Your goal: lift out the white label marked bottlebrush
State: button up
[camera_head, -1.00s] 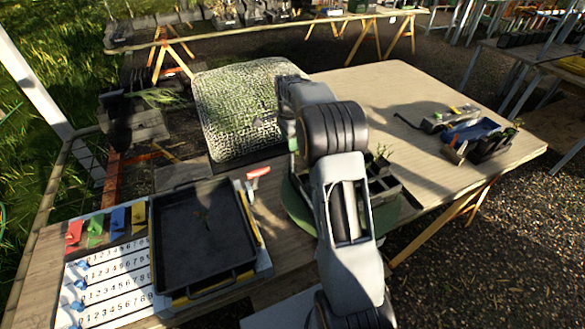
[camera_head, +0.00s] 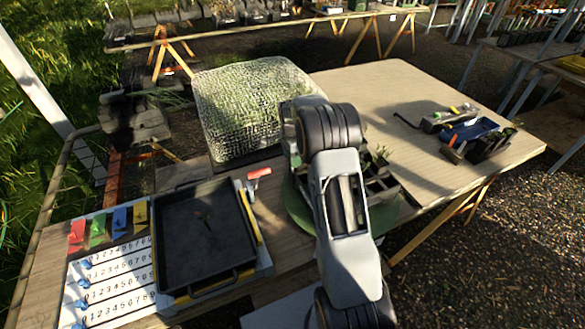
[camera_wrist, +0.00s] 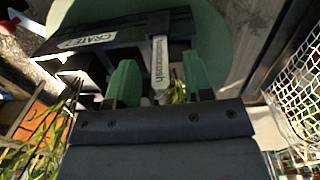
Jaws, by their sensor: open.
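The white label (camera_wrist: 161,72) stands in the wrist view with dark lettering running along it; the end of the word reads like "brush" and the rest is hard to make out. My gripper (camera_wrist: 160,76) is open, with one green finger on each side of the label and a visible gap to each. The label stands at a dark crate (camera_wrist: 125,28) marked "CRATE" on a green round base (camera_wrist: 215,35). In the head view my arm hides the gripper and label; part of the crate (camera_head: 381,187) shows behind it.
Green leaves show close below the fingers. A mesh-covered dome (camera_head: 250,105) stands left of my arm. A black tray (camera_head: 203,235) lies at the front left, and a blue tray (camera_head: 472,131) lies at the right. The table's back middle is clear.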

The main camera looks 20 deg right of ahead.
jog(key=shift+c, duration=0.5)
grip_shut()
jog(key=shift+r, duration=0.1)
